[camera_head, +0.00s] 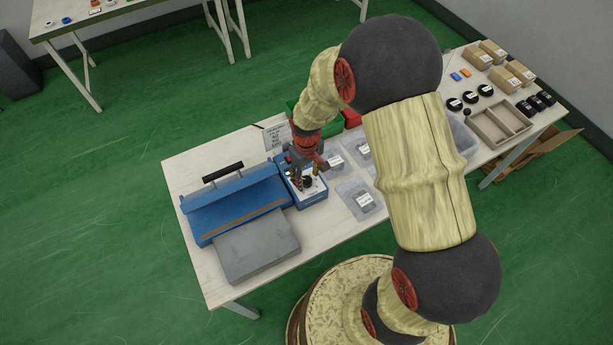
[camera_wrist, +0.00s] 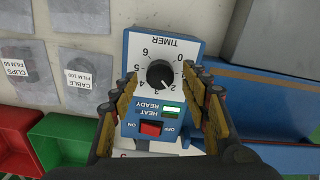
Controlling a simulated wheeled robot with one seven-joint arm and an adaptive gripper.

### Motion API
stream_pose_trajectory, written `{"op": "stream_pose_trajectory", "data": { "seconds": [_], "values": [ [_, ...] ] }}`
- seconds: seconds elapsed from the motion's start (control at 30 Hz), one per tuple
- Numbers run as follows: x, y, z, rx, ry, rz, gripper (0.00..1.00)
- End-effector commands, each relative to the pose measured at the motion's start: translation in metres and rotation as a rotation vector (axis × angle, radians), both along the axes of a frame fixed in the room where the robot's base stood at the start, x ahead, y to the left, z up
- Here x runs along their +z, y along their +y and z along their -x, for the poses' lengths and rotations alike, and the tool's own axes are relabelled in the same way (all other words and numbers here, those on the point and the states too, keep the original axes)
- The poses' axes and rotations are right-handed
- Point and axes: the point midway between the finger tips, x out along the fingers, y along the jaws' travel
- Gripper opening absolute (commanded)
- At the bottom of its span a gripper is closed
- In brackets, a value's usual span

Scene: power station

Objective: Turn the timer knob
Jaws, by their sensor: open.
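The timer knob (camera_wrist: 160,74) is a round black dial with a white pointer line, on a white TIMER panel numbered from 0 to 6. It sits on the blue control box (camera_wrist: 128,124), which also has a red switch (camera_wrist: 151,128) and a lit green READY light. In the wrist view my gripper (camera_wrist: 161,82) is open, its two fingers on either side of the knob, with gaps between them and it. I cannot tell whether the fingertips reach down to the knob's height. In the head view my gripper (camera_head: 307,180) is over the box (camera_head: 312,196) and hides part of it.
The blue sealer (camera_head: 235,203) with a black handle and a grey plate (camera_head: 257,246) stand left of the box. Labelled bags (camera_head: 359,199) lie to its right. Red (camera_wrist: 14,150) and green (camera_wrist: 62,143) bins are close by. The table's front edge is clear.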

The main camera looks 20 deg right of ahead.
Motion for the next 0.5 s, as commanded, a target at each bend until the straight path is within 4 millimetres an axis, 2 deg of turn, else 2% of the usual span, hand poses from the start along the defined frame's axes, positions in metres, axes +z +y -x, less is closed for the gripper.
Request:
{"op": "stream_pose_trajectory", "data": {
  "seconds": [0.5],
  "values": [
    [0.094, 0.000, -0.001, 0.000, -0.003, 0.000, 0.46]
  ]
}}
